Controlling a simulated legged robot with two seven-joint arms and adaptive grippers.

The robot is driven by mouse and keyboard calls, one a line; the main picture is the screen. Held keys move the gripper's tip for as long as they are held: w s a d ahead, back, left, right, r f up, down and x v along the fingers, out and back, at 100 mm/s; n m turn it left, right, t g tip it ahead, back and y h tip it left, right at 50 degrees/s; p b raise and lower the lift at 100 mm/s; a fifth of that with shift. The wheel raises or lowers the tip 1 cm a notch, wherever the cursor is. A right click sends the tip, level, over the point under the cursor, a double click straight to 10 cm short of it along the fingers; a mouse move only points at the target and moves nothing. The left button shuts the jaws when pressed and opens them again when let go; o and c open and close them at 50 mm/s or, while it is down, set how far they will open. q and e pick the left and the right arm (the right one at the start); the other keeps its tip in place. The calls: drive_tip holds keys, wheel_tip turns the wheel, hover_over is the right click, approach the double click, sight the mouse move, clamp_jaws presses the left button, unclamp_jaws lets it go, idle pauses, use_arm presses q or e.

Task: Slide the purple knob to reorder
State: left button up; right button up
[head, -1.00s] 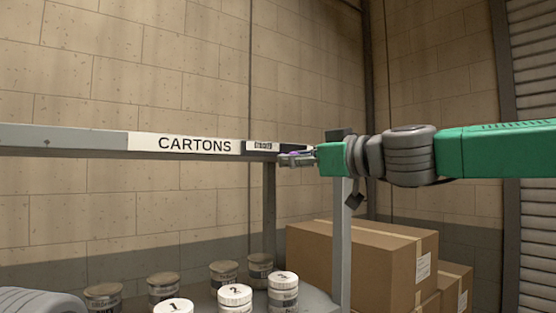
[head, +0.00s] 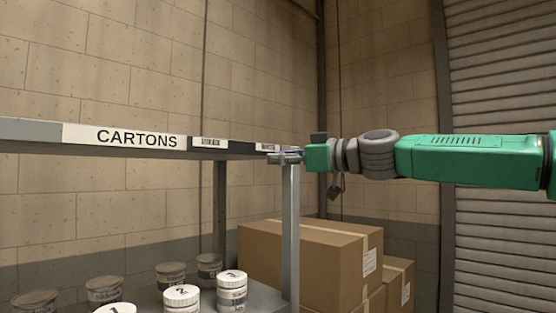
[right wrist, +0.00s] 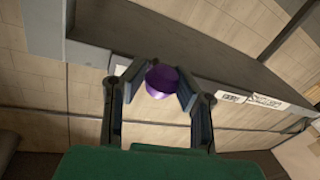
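The purple knob (right wrist: 162,82) sits between the two fingertips of my right gripper (right wrist: 161,78) in the right wrist view. The fingertips flank it closely on both sides and appear to touch it. In the head view the right gripper (head: 284,157) is at the right part of the rack's front rail (head: 40,130), by a small white label (head: 267,148). The knob shows there only as a tiny purple patch, mostly hidden by the fingers. Another small label (head: 208,142) and a dark strip lie to its left. My left gripper is out of view.
A white CARTONS sign (head: 125,136) is on the rail. Several lidded tubs, such as one marked 2 (head: 182,296), stand on the shelf below. A grey upright (head: 290,225) stands under the gripper. Cardboard cartons (head: 310,265) are behind it. The space above the rail is clear.

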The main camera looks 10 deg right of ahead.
drive_tip(key=o, duration=0.4)
drive_tip(key=shift+w+d, duration=0.15)
drive_tip(key=shift+d, duration=0.05)
drive_tip(key=shift+c, duration=0.2)
drive_tip(key=shift+w+d+f, duration=0.1)
drive_tip(key=shift+d, duration=0.05)
drive_tip(key=v, duration=1.2)
drive_tip(key=shift+f, duration=0.15)
drive_tip(key=shift+w, duration=0.1)
